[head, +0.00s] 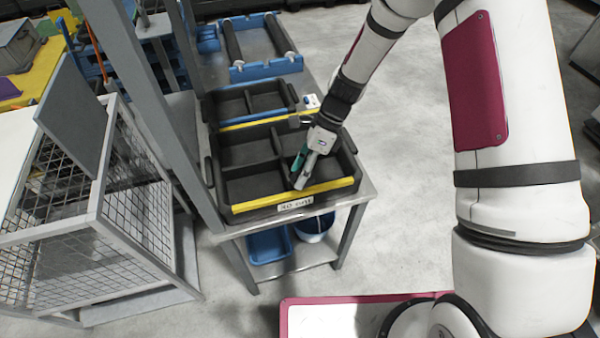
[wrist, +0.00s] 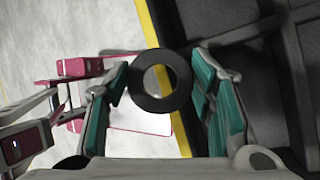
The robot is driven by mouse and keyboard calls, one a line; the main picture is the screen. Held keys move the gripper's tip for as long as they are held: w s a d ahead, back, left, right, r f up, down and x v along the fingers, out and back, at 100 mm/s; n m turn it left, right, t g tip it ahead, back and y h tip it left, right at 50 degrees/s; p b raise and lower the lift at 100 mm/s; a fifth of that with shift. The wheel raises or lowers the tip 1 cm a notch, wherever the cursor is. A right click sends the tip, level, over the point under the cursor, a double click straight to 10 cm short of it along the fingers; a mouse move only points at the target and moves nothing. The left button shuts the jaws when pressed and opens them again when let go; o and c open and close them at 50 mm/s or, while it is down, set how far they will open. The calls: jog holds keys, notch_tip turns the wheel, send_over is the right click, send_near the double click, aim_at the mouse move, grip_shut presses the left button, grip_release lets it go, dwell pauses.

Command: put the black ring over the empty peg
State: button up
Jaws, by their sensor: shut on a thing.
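My gripper (head: 300,172) is over the front right compartment of the black divided tray (head: 245,207), pointing down. In the head view the ring cannot be made out at the fingertips. I cannot pick out the empty peg in either view.
Behind is a blue frame with dark rollers (head: 265,70). A wire cage (head: 130,215) stands left, beside a grey post (head: 150,110). A blue bin (head: 268,246) sits on the shelf below.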

aim_at(300, 171)
jog(key=shift+w+a, duration=0.15)
jog(key=shift+w, duration=0.2)
jog(key=shift+w+a+f, duration=0.1)
jog(key=shift+w+a, duration=0.05)
jog(key=shift+w, duration=0.45)
notch_tip(300, 171, down, 2)
jog(key=shift+s+f+p, duration=0.1)
jog(key=shift+p, duration=0.2)
jog(key=shift+f, duration=0.45)
jog(key=shift+f, duration=0.1)
jog(key=o, duration=1.2)
